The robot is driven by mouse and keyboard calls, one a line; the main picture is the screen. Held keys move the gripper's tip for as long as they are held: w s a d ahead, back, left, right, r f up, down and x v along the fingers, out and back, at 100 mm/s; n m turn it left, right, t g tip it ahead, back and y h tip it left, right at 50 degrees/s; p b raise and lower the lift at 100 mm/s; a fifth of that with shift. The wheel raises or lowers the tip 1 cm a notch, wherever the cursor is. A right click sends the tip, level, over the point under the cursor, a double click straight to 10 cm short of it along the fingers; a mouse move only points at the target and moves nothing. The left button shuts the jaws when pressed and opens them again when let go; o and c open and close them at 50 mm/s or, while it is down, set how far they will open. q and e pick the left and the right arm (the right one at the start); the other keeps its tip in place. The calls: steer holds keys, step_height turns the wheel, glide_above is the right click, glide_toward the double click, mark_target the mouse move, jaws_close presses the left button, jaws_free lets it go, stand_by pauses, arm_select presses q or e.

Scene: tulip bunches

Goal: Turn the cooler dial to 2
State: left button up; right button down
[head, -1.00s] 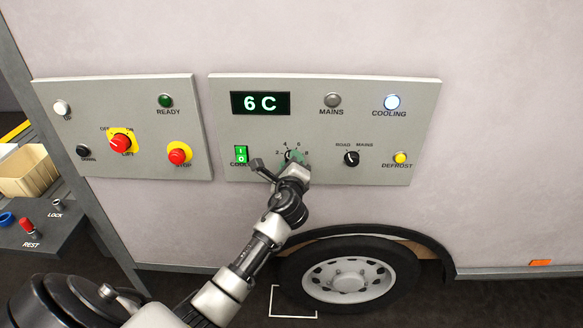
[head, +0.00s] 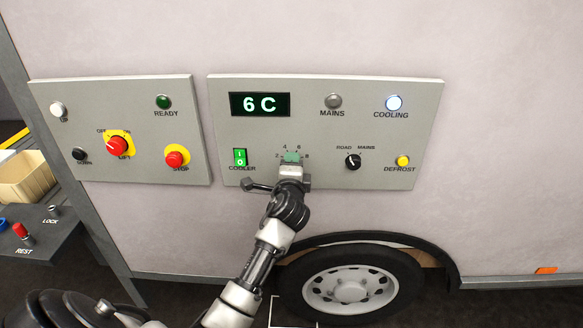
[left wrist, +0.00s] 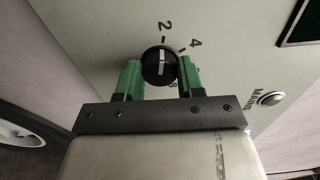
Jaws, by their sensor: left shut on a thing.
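The cooler dial (left wrist: 159,65) is a round black knob with a white line, on the grey panel (head: 325,88). In the left wrist view, the line runs up and down and roughly lines up with the 2 mark; the 6 mark is hidden behind a finger. My left gripper (left wrist: 160,78) has its green fingers shut on the dial, one on each side. My right gripper is not in view.
The display (head: 260,104) reads 6 C. A green cooler switch (head: 240,157) is left of the dial, and a black road/mains knob (head: 353,161) and yellow defrost button (head: 403,160) are right. The cooling lamp (head: 394,103) is lit. A second panel (head: 120,92) is at left.

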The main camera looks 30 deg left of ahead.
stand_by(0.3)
arm_select(q)
steer(key=o, duration=0.9)
steer(key=b+v, duration=0.2)
steer(key=v, duration=0.8)
steer(key=shift+s+d, duration=0.15)
steer(key=shift+s, duration=0.2)
